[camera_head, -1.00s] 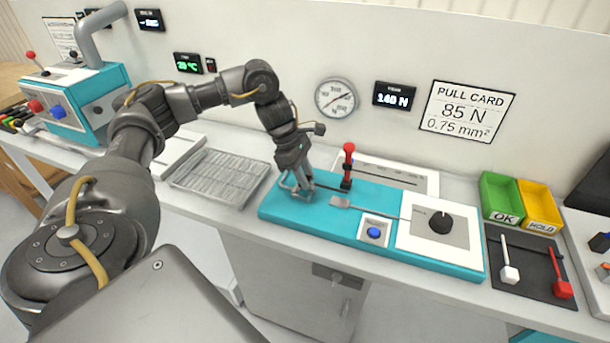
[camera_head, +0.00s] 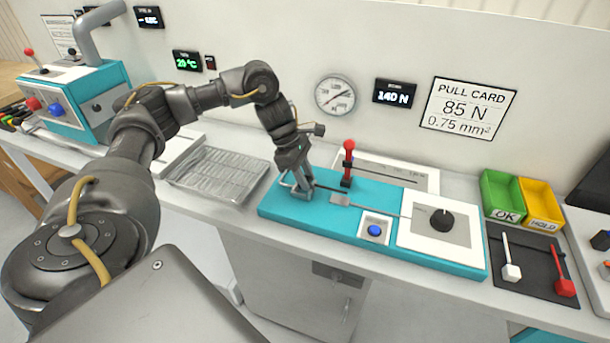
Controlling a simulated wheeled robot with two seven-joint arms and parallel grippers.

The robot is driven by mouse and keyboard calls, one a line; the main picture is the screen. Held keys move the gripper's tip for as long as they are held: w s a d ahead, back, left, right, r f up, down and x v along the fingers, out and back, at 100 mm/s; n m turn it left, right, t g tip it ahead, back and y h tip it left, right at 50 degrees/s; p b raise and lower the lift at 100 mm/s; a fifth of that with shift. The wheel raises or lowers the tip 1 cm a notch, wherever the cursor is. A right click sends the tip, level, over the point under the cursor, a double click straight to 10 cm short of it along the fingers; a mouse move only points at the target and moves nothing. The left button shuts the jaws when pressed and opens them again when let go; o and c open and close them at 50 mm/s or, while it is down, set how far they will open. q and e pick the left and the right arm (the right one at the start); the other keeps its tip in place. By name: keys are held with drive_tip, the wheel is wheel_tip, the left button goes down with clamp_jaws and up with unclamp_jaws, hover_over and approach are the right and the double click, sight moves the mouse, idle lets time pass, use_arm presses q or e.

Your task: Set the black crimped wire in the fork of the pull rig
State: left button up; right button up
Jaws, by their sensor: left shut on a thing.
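The pull rig is a teal base (camera_head: 290,212) on the bench, with a red-handled lever (camera_head: 348,160), a blue button (camera_head: 375,230), a small grey plate (camera_head: 341,199) and a black dial (camera_head: 442,220) on a white panel. My left gripper (camera_head: 303,194) is over the left end of the base, pointing down and shut on a thin dark wire (camera_head: 328,189). The wire runs right from the fingers toward the lever's foot. The fork is too small to make out, so I cannot tell whether the wire sits in it. My right gripper is out of view.
A grey ribbed tray (camera_head: 217,176) lies left of the rig. Green (camera_head: 503,197) and yellow (camera_head: 540,205) bins stand to the right, behind a black mat (camera_head: 525,262) with white and red tools. A pull card (camera_head: 468,106) reads 85 N.

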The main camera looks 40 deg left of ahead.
use_arm(q)
drive_tip(key=shift+f, duration=0.35)
drive_tip(key=o, duration=1.1)
drive_tip(key=shift+r, duration=0.1)
drive_tip(key=shift+a+r+b, duration=0.2)
drive_tip(key=shift+r+b, duration=0.1)
drive_tip(key=d+p+v, duration=0.1)
drive_tip(key=p+v, duration=0.3)
drive_tip(key=v, duration=0.2)
drive_tip(key=d+r+p+v, duration=0.1)
drive_tip(key=p+v, duration=0.4)
drive_tip(key=v, duration=0.2)
drive_tip(key=w+d+r+p+v, duration=0.1)
drive_tip(key=d+p+v, duration=0.1)
drive_tip(key=p+v, duration=0.3)
drive_tip(key=shift+v, duration=0.9)
drive_tip(key=shift+w, duration=0.15)
